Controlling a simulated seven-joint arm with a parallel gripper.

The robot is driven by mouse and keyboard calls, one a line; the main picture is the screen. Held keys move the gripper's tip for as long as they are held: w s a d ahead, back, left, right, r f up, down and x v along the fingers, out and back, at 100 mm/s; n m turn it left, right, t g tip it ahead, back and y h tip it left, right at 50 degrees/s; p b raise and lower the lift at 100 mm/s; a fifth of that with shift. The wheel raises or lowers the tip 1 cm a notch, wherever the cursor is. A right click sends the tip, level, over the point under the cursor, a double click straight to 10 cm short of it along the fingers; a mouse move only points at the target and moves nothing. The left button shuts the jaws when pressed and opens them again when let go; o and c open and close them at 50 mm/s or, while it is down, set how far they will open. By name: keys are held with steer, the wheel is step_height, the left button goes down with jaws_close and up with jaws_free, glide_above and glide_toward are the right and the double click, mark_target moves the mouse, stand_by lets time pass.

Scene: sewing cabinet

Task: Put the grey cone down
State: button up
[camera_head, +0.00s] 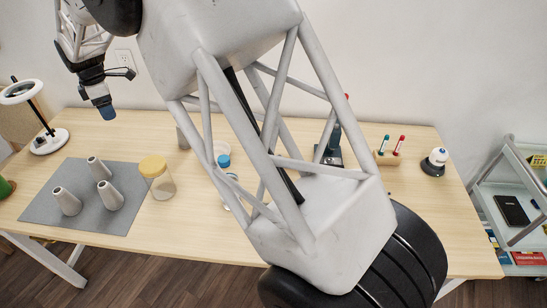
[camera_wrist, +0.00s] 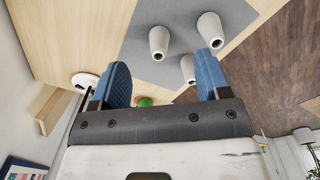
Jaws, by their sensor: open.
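Three grey cones stand upright and apart on the grey mat (camera_head: 92,220) at the left of the table: a back one (camera_head: 98,168), a front left one (camera_head: 66,201) and a right one (camera_head: 109,195). My gripper (camera_head: 107,113) is up in the air behind the mat, above the table, well clear of the cones. In the wrist view my gripper (camera_wrist: 164,78) has its blue fingers wide apart with nothing held between them. The same cones show beyond the fingers there; one cone (camera_wrist: 188,68) is partly covered by the right finger.
A jar with a yellow lid (camera_head: 160,185) stands right of the mat. A magnifier lamp (camera_head: 47,143) stands at the back left. A blue-capped bottle (camera_head: 224,161) is partly behind my arm. The mat has bare room around the cones.

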steer(key=w+d+r+m, duration=0.1)
steer(key=d+r+m, duration=0.25)
steer(key=d, duration=0.85)
steer(key=d+r+m, duration=0.3)
steer(key=d+r, duration=0.2)
steer(key=d, duration=0.7)
steer(key=w+d+r+m, duration=0.1)
steer(key=d+r+m, duration=0.3)
steer(key=d, duration=0.7)
steer(key=s+d+r+m, duration=0.1)
steer(key=s+d+m, duration=0.15)
steer(key=d, duration=0.35)
steer(key=s+d+r+m+t, duration=0.1)
steer(key=s+d, duration=0.2)
steer(key=d, duration=0.4)
steer(key=s+d+r+m, duration=0.1)
steer(key=s+d, duration=0.2)
steer(key=d, duration=0.3)
steer(key=s+d+f+m, duration=0.2)
steer(key=s+d+m, duration=0.1)
steer(key=s+d, duration=0.4)
steer(key=s+d+f+m+t, duration=0.1)
steer(key=s+d+f+m, duration=0.1)
steer(key=s+d+m, duration=0.2)
steer(key=s+d+f+m, duration=0.2)
steer(key=s+d+m, duration=0.2)
steer(key=s+d, duration=0.6)
steer(key=s, duration=0.2)
steer(key=shift+s+f, duration=0.3)
steer(key=shift+f, duration=0.05)
